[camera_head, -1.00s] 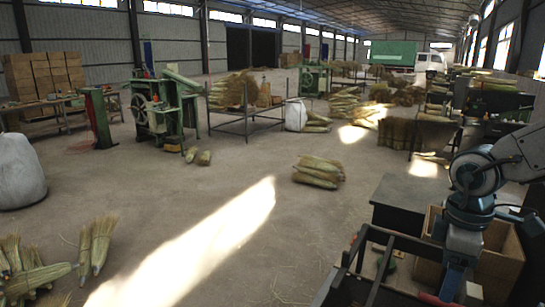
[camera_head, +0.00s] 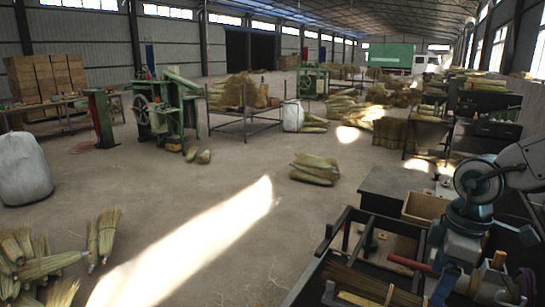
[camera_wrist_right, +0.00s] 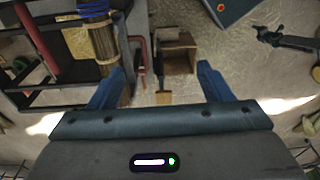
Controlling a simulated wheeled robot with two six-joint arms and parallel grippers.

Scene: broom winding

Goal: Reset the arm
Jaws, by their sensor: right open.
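My right arm comes in from the right in the head view. Its gripper (camera_head: 462,290) hangs pointing down over the right part of the dark-framed workbench. In the right wrist view, the two blue fingers of this gripper (camera_wrist_right: 160,85) stand wide apart, with nothing between them. Its fingertips are partly hidden in the head view. My left gripper is not visible in the head view.
The black-framed bench (camera_head: 340,215) holds a bundle of straw (camera_head: 365,280) and a red-handled tool (camera_head: 412,264). Broom heads (camera_head: 103,235) lie at the lower left.

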